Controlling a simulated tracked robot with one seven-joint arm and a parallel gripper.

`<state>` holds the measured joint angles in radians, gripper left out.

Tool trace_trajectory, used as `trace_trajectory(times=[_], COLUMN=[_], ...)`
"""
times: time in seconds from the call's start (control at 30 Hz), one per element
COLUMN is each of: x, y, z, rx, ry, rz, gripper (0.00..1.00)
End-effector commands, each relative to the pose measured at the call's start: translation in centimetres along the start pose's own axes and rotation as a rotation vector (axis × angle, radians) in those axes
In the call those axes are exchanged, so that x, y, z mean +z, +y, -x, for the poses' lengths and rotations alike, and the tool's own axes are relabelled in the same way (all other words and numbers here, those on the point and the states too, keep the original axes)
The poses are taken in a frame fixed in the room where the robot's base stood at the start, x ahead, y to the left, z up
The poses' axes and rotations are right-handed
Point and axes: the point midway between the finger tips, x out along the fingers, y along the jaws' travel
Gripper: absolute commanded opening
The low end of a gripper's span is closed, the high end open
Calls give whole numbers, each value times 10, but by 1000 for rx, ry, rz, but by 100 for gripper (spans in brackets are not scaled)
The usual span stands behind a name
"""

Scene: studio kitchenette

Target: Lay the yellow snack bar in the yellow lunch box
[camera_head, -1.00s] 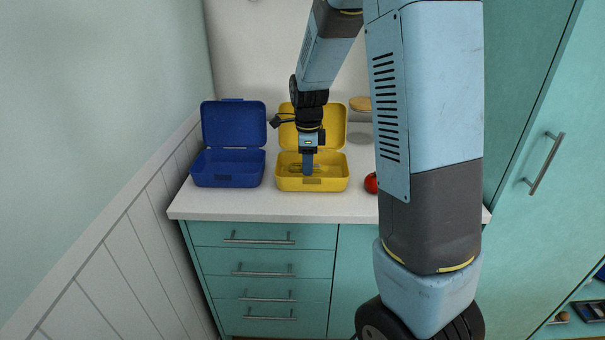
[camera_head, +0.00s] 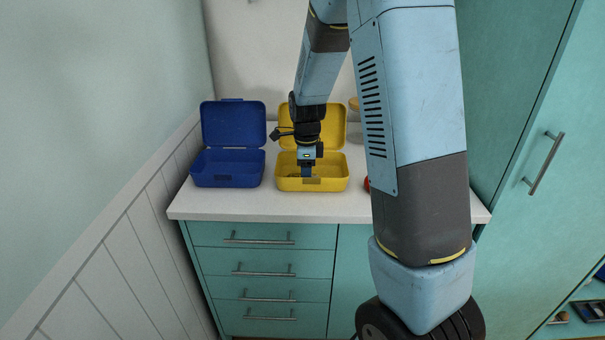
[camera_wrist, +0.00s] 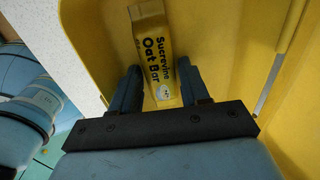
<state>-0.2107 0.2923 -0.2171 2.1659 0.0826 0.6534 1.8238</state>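The yellow snack bar (camera_wrist: 153,45), with dark "Oat Bar" lettering and a white patch, lies between the two fingers of my gripper (camera_wrist: 160,75) in the wrist view. Whether the bar touches the floor of the box I cannot tell.
An open blue lunch box (camera_head: 227,180) stands to the left on the white counter (camera_head: 250,206). A red round item (camera_head: 367,184) lies to the right, partly behind my arm. A jar with a wooden lid (camera_head: 354,104) stands at the back right.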

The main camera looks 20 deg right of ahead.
Motion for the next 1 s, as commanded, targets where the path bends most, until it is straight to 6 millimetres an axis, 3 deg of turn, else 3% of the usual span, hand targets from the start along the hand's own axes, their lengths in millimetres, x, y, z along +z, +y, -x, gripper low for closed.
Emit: trace_trajectory(times=[0.37, 0.8, 1.0], x=[1, 0, 1], y=[0, 0, 0], z=[12, 92, 115], rx=[-1, -3, -1], ry=[-1, -1, -1], rz=[1, 1, 2], gripper=[45, 45, 45])
